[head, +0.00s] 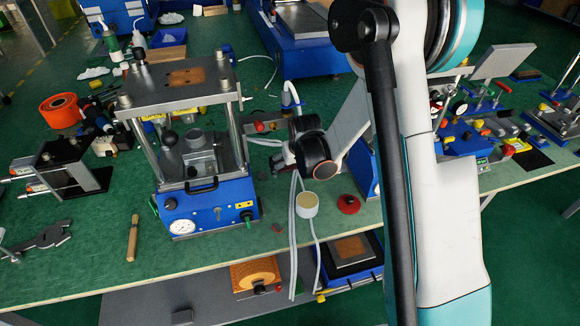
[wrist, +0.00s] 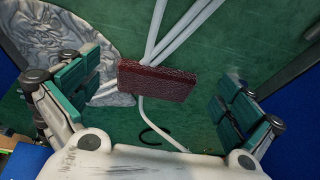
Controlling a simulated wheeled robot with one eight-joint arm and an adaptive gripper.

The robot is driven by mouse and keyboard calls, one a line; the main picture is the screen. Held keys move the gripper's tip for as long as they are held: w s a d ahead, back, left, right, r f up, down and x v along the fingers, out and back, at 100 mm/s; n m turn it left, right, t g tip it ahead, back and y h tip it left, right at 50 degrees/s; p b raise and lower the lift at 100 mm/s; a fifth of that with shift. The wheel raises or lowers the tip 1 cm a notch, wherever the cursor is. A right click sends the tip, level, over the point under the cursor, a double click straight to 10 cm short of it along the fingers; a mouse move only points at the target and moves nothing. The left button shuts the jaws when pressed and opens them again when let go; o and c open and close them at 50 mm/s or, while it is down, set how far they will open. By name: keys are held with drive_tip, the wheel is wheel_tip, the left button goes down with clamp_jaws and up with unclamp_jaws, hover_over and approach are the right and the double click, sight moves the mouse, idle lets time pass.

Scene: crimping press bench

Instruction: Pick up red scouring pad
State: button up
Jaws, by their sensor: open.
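The red scouring pad (wrist: 157,82) is a dark red, rough rectangular block in the middle of the wrist view. It lies slightly tilted in the picture, over or against pale tubes on the green bench. My gripper (wrist: 159,92) is open, with one green-padded finger left of the pad and one right of it. There is a clear gap on both sides, and neither finger touches the pad. In the head view I cannot make out the pad; my arm's end covers part of the bench right of the press.
Pale tubes (wrist: 183,35) run around the pad. A crumpled grey-white cloth (wrist: 50,42) lies by the left finger. In the head view, the blue-based press (head: 207,201) stands left of my gripper. A round cream-topped container (head: 307,205) and red knob-like piece (head: 348,204) sit near the front edge.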

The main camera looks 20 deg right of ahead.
drive_tip(key=shift+w+f, duration=0.1)
drive_tip(key=shift+w, duration=0.7)
drive_tip(key=shift+w+f+b, duration=0.2)
drive_tip(key=shift+f+b, duration=0.3)
drive_tip(key=shift+c, duration=0.2)
drive_tip(key=c, duration=0.7)
drive_tip(key=shift+r, duration=0.1)
